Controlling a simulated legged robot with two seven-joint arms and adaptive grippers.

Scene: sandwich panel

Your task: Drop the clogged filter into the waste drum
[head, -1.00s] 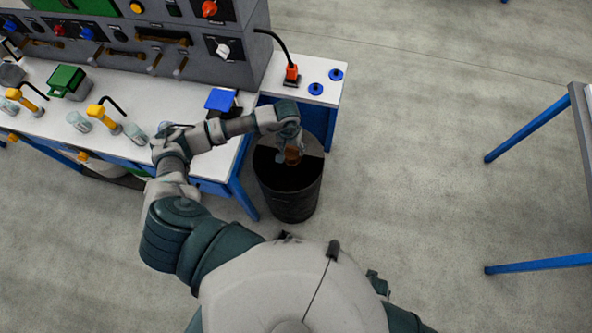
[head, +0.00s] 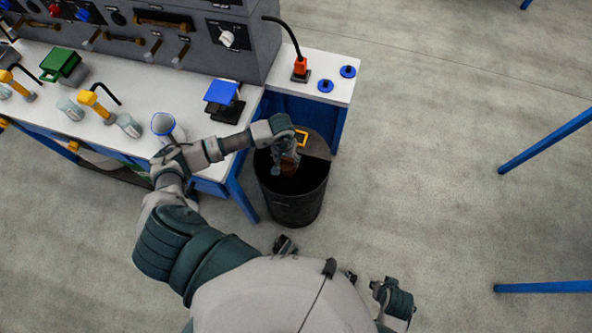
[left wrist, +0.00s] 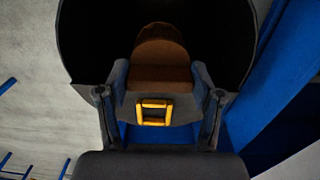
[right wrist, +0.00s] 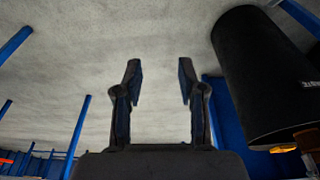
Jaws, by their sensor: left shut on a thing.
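My left gripper (head: 285,160) is shut on the filter (head: 289,170), over the mouth of the black waste drum (head: 292,212). In the left wrist view the filter (left wrist: 160,62) sits between the fingers (left wrist: 160,100), with the dark drum (left wrist: 85,45) around and behind it. How deep the filter hangs is hard to tell. My right gripper (right wrist: 157,85) is open and empty in the right wrist view, left of the drum (right wrist: 265,75).
A white workbench (head: 130,80) with blue legs stands left of the drum, carrying a blue-topped device (head: 223,97) and a blue-rimmed funnel (head: 164,126). A side shelf (head: 330,75) with a red plug (head: 300,67) is behind the drum. The floor to the right is open up to blue legs (head: 545,140).

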